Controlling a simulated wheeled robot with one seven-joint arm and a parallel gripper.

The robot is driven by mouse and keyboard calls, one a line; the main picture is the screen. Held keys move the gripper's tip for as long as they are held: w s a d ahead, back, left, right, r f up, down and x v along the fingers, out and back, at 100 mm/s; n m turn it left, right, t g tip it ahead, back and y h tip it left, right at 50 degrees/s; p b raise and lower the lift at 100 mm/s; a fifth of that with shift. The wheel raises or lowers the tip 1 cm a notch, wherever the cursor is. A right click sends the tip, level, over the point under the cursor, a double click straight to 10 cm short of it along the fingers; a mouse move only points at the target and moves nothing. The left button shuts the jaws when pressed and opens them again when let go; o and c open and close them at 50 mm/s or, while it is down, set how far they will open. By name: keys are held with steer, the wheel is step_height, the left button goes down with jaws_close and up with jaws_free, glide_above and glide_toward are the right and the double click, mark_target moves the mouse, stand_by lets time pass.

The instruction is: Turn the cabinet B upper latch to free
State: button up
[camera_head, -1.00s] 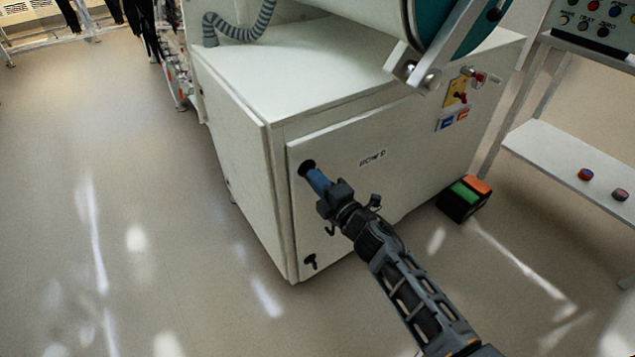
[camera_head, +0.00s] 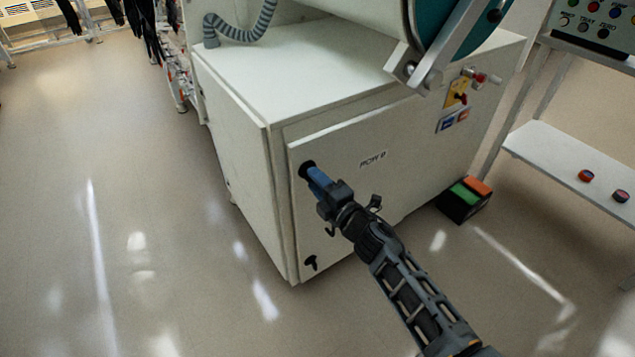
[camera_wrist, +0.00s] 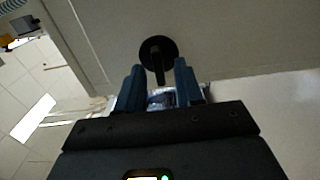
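The cabinet (camera_head: 350,215) is a white box with a labelled front door. Its upper latch (camera_head: 306,169) is a black round knob near the door's upper left corner. In the wrist view the latch (camera_wrist: 158,55) shows a dark disc with a handle bar pointing down toward the fingers. My gripper (camera_head: 318,180) is at the upper latch, and its blue fingertips partly hide it in the head view. In the wrist view my gripper (camera_wrist: 158,85) has its two fingers apart, one on each side of the handle's end, with gaps visible.
A lower black latch (camera_head: 311,262) sits near the door's bottom left corner. A yellow switch plate (camera_head: 456,93) is at the door's upper right. A black box with green and orange tops (camera_head: 465,198) stands on the floor to the right. A white shelf (camera_head: 560,165) is beyond.

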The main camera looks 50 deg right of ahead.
steer(key=shift+s, duration=0.1)
steer(key=v, duration=0.7)
steer(key=shift+s+b, duration=0.3)
steer(key=shift+b, duration=0.15)
steer(key=shift+a, duration=0.15)
steer(key=s+a+r+m+y+p, duration=0.1)
steer(key=s+a+r+m+p, duration=0.15)
steer(key=s+a, duration=0.4)
steer(key=s+a+r+m+y+p, duration=0.1)
steer(key=s+a+r+m+y, duration=0.15)
steer(key=s+a+m, duration=0.4)
steer(key=s+a+r+m+g+p, duration=0.1)
steer(key=s+a+r+m, duration=0.2)
steer(key=s+r, duration=0.4)
steer(key=s+a+r+m+g+y+p, duration=0.1)
steer(key=s+a+r+m+p, duration=0.1)
steer(key=s+r, duration=0.6)
steer(key=shift+s+a+m+g, duration=0.3)
steer(key=shift+s+a+m, duration=0.2)
steer(key=shift+a, duration=0.45)
